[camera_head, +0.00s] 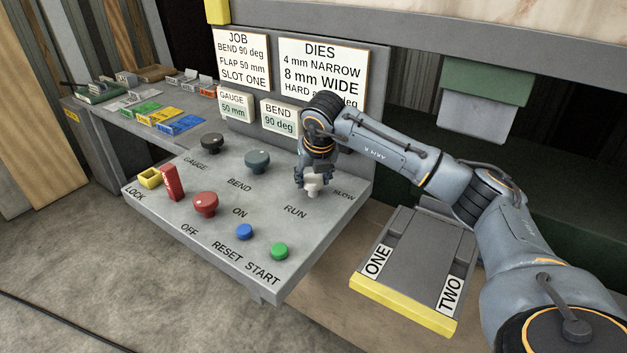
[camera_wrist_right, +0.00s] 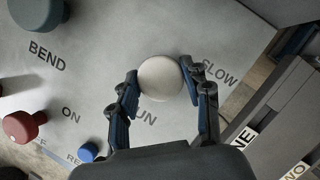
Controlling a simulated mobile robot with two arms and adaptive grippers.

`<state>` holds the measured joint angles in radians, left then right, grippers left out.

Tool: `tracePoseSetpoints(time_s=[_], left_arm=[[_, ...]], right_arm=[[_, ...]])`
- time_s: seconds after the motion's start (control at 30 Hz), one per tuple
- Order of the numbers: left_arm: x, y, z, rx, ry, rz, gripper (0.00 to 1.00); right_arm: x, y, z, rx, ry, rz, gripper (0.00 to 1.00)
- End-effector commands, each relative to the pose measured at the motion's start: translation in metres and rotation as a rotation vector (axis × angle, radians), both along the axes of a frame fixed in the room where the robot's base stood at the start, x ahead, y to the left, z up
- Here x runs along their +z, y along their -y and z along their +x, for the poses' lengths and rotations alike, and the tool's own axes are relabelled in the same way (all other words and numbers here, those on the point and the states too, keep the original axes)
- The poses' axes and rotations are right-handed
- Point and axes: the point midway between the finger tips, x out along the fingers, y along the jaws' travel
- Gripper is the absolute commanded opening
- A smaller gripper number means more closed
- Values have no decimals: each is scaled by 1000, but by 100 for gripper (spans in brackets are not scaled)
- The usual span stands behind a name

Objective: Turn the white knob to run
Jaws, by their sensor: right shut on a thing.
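The white knob (camera_head: 311,187) is on the grey control panel (camera_head: 180,205), between the labels RUN (camera_head: 295,211) and SLOW (camera_head: 344,195). My right gripper (camera_head: 313,181) reaches down over it from above and is shut on it. In the right wrist view the round white knob (camera_wrist_right: 160,79) sits between the two fingers of the right gripper (camera_wrist_right: 162,88). The fingers partly cover the label RUN (camera_wrist_right: 146,114). I cannot tell which label the knob points to. My left gripper is not in view.
A teal BEND knob (camera_head: 257,162), a dark GAUGE knob (camera_head: 212,143), a red knob (camera_head: 205,204), a red lever (camera_head: 170,183), and blue (camera_head: 244,231) and green (camera_head: 280,251) buttons share the panel. A slotted tray (camera_head: 405,311) stands right of it.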

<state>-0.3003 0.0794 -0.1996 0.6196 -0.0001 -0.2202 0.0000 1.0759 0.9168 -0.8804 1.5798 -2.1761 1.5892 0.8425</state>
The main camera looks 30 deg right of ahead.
Motion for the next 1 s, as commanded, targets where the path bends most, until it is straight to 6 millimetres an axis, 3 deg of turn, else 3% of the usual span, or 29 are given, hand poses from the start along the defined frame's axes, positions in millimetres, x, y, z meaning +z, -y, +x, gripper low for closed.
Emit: tracePoseSetpoints(time_s=[0.6, 0.63, 0.7, 1.0], left_arm=[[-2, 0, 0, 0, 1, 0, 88], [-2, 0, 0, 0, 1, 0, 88], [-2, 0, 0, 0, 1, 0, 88], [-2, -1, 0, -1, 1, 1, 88]], right_arm=[[-2, 0, -1, -39, -7, 2, 16], [-2, 0, -1, -39, -7, 2, 54], [-2, 0, -1, -39, -6, 1, 68], [-1, 0, 0, -38, -3, 2, 70]])
